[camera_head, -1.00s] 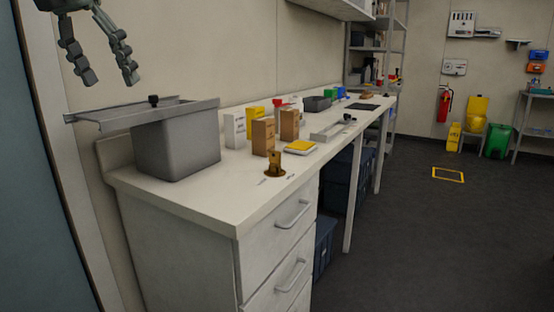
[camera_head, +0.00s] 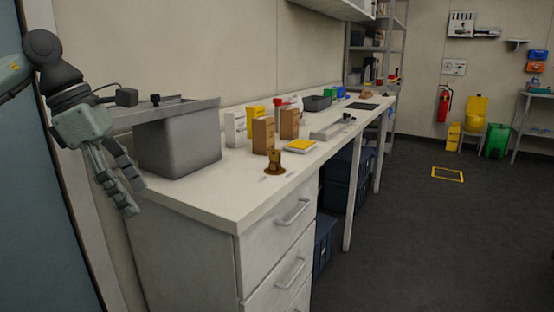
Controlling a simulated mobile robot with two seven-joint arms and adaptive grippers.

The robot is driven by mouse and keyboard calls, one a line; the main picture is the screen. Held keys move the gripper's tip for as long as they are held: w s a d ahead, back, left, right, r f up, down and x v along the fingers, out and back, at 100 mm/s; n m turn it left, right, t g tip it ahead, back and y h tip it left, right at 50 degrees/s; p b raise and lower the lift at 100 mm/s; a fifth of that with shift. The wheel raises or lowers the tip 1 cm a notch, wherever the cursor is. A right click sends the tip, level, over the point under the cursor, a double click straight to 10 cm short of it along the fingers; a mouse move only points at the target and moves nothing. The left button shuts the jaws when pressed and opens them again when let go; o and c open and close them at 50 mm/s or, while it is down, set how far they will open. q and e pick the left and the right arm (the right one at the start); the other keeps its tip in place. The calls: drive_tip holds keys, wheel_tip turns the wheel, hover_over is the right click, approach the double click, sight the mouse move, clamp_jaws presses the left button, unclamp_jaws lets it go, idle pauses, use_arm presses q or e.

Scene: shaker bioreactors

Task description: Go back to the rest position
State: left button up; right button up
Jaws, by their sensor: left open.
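My left gripper (camera_head: 126,191) shows at the left of the head view. It is open and empty, with its fingers pointing down and to the right. It hangs beside the near left end of the white counter (camera_head: 221,200), in front of the left side of a grey box (camera_head: 182,146) with a metal bar across its top. Whether the gripper touches the counter or the box, I cannot tell. My right gripper is not in view.
Cartons (camera_head: 263,136), a small brass-coloured piece (camera_head: 275,163) and a yellow-topped block (camera_head: 300,146) stand on the counter. Drawers (camera_head: 275,238) with handles face the room. Dark floor (camera_head: 450,220) to the right is open, with a yellow-framed square (camera_head: 448,174) on it.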

use_arm(q)
drive_tip(key=s+d+f+m+g, duration=0.1)
drive_tip(key=s+f+m, duration=0.1)
drive_tip(key=f+m, duration=0.3)
drive_tip(key=s+d+f+m+g+y, duration=0.1)
drive_tip(key=f+m, duration=0.5)
drive_tip(key=f, duration=0.7)
drive_tip(key=s+d+f+m+g+y, duration=0.1)
drive_tip(key=s+d+f+m+g, duration=0.2)
drive_tip(key=f+m, duration=0.3)
drive_tip(key=x, duration=0.4)
drive_tip(key=shift+a+f, duration=0.2)
drive_tip(key=shift+a, duration=0.2)
drive_tip(key=shift+w, duration=0.15)
